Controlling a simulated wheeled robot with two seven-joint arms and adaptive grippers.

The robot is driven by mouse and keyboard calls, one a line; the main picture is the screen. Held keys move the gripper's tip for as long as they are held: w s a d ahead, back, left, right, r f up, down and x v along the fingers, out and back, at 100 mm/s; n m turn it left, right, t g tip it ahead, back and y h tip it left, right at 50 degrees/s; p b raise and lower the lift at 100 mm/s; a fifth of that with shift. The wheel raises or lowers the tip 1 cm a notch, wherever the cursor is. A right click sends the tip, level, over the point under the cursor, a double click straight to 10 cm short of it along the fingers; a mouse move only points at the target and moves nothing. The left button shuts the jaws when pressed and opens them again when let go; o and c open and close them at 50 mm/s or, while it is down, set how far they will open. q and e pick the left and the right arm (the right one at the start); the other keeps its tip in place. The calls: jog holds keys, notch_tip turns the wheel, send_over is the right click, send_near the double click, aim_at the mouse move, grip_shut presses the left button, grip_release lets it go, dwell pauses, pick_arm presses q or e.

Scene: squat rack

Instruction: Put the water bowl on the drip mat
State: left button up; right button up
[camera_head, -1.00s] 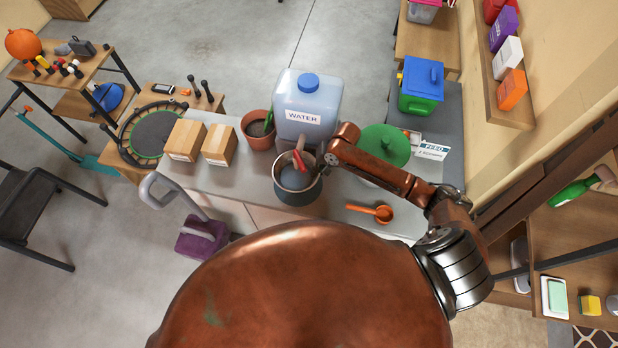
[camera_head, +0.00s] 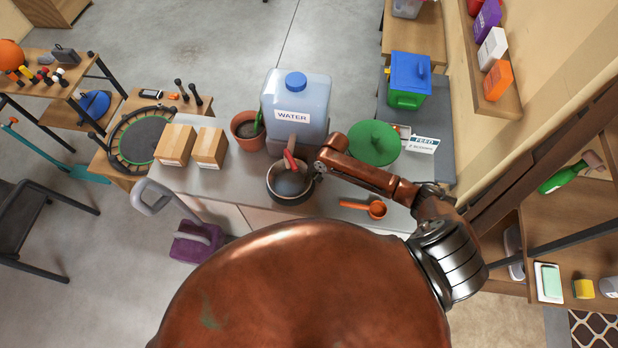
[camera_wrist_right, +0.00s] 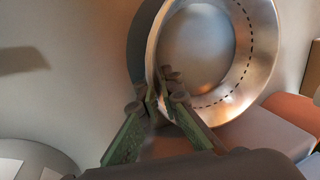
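The water bowl (camera_head: 291,183), metal inside with a dark outer side, is under the red tap of the water container, at the counter's front. It also shows in the right wrist view (camera_wrist_right: 240,85), its rim between my fingers. My right gripper (camera_head: 316,171) is at the bowl's right rim. In the wrist view its green fingers (camera_wrist_right: 166,90) close on the rim. Whether the bowl touches the surface below is unclear. I cannot pick out the drip mat; the bowl may hide it. My left gripper is not in view.
The water container (camera_head: 297,105) stands behind the bowl. A terracotta pot (camera_head: 246,130) and cardboard boxes (camera_head: 208,148) are to its left. A green lid (camera_head: 374,143) and an orange scoop (camera_head: 372,209) are to the right, near my arm. The grey counter (camera_head: 222,183) is bare at front left.

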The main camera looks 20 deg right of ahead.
jog(key=o, duration=0.4)
jog(key=shift+r, duration=0.1)
jog(key=v, duration=1.2)
